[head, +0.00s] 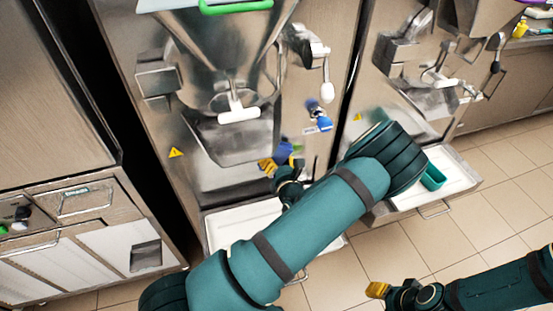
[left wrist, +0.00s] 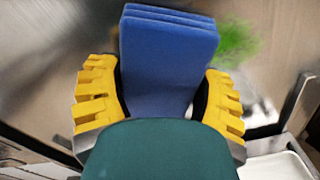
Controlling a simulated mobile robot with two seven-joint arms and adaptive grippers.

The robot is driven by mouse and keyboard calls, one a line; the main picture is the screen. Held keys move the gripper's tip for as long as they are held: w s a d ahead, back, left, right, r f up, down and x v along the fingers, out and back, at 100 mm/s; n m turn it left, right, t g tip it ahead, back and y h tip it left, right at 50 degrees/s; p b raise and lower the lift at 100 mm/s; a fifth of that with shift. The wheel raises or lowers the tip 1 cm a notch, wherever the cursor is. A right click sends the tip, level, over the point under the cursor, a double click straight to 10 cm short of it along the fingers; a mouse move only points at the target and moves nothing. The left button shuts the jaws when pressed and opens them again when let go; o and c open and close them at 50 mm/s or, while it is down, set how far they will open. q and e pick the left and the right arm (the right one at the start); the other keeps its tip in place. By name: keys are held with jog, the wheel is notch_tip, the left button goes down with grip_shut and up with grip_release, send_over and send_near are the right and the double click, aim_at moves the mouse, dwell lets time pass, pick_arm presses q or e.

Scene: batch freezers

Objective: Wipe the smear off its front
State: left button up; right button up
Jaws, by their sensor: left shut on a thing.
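My left gripper (head: 282,163) is shut on a blue folded cloth (head: 284,152), close to the steel front of the middle batch freezer (head: 215,172). In the left wrist view, the cloth (left wrist: 168,60) stands between the yellow fingers of the gripper (left wrist: 160,95). A blurred bright green smear (left wrist: 238,40) shows on the steel just right of the cloth's upper edge. I cannot tell whether the cloth touches the steel. The smear is not clear in the head view. My right gripper (head: 378,290) is low at the right, above the floor, and its opening is unclear.
A white drip tray (head: 225,228) juts out below the middle freezer, partly behind my left arm. Another freezer (head: 400,90) stands at right, with a white tray (head: 455,178) holding a green container (head: 433,177). A steel cabinet (head: 90,225) stands at left. Tiled floor is free at lower right.

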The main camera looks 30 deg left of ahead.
pick_arm(q)
jog(key=shift+w+a, duration=0.3)
jog(key=shift+a, duration=0.05)
jog(key=shift+w+d, duration=0.1)
